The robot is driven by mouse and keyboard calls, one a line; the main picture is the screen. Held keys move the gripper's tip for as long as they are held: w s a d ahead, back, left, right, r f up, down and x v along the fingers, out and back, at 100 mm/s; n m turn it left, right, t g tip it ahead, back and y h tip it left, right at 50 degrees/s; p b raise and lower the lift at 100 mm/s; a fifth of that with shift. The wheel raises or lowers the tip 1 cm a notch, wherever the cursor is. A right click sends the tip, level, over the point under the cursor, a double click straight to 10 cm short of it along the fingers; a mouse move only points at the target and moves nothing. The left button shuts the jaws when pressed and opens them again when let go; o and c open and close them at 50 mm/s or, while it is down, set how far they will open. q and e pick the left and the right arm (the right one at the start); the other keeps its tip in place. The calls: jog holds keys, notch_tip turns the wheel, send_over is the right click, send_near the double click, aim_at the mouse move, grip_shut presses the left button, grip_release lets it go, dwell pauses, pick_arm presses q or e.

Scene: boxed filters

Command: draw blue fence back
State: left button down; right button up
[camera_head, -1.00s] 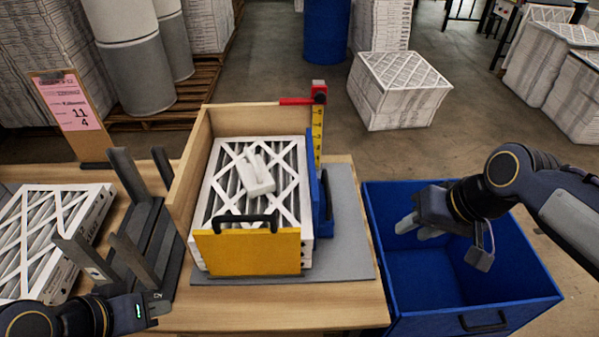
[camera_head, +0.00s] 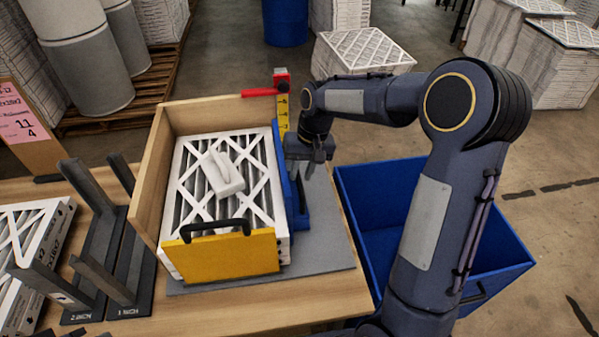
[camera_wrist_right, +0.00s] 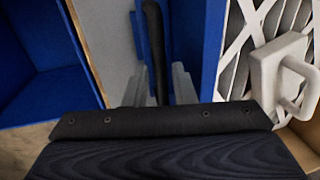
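The blue fence (camera_head: 284,178) stands upright along the right side of the filter stack (camera_head: 185,200) on the grey mat. My right gripper (camera_head: 309,172) is low over the fence's outer side, fingers pointing down. In the right wrist view, the fence's black handle (camera_wrist_right: 155,45) lies between the two grey fingers of my right gripper (camera_wrist_right: 163,85). The fingers look apart, with gaps beside the handle. The blue fence (camera_wrist_right: 210,45) also shows there, next to the white filter lattice. My left gripper is out of view.
A yellow plate (camera_head: 225,257) with a black handle closes the front of the wooden box (camera_head: 150,190). A white handled tool (camera_head: 222,175) lies on the filters. A yellow ruler post (camera_head: 281,105) stands behind the fence. A blue bin (camera_head: 500,235) is at the right.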

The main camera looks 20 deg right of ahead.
jog(key=shift+a+f, duration=0.1)
jog(key=shift+f, duration=0.6)
grip_shut()
jog(key=s+d, duration=0.2)
jog(key=d, duration=0.5)
jog(key=shift+d, duration=0.3)
jog(key=shift+r, duration=0.1)
